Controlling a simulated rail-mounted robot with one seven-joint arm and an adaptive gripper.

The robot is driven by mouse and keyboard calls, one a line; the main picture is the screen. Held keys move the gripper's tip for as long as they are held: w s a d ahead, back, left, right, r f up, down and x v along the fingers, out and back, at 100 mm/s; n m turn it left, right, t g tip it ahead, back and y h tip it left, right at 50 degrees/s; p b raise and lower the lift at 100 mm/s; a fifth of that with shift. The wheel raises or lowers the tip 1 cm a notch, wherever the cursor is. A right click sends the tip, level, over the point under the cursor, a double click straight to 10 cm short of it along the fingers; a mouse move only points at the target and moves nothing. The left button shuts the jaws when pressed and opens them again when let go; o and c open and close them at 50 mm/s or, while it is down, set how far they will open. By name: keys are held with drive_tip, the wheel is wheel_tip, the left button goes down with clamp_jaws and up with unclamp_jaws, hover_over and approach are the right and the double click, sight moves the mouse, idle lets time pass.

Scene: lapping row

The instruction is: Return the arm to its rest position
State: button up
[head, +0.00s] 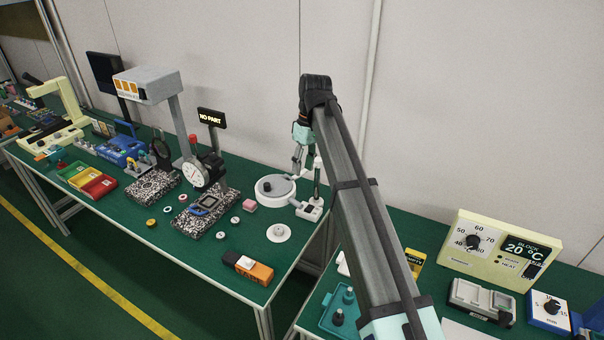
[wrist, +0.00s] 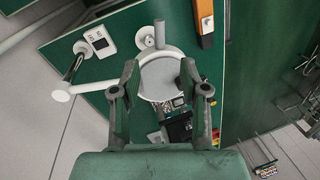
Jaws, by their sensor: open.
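My gripper (head: 300,160) hangs from the far end of my raised arm in the head view, fingers down, above the back right part of the left table. In the wrist view its two fingers (wrist: 160,78) are spread apart with nothing held between them. Beyond them is a round white plate unit (wrist: 158,82), clear of the fingers as far as I can tell. The same unit (head: 275,190) stands on the table in the head view. My arm link crosses the head view and hides part of the gap between the tables.
A dial gauge stand (head: 196,172), a "NO PART" sign (head: 211,118) and an orange-black block (head: 248,267) are on the left table (head: 190,262). A cream heater box (head: 500,248) is on the right table.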

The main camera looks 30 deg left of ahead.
sight(298, 202)
idle(0.4)
drive_tip(key=f, duration=0.3)
drive_tip(key=s+f, duration=0.1)
drive_tip(key=f, duration=0.3)
drive_tip(key=s+f, duration=0.1)
drive_tip(key=f, duration=0.2)
drive_tip(key=shift+a+f, duration=0.15)
drive_tip(key=shift+a, duration=0.05)
drive_tip(key=shift+s+a+f, duration=0.1)
drive_tip(key=shift+f, duration=0.65)
drive_tip(key=shift+r, duration=0.1)
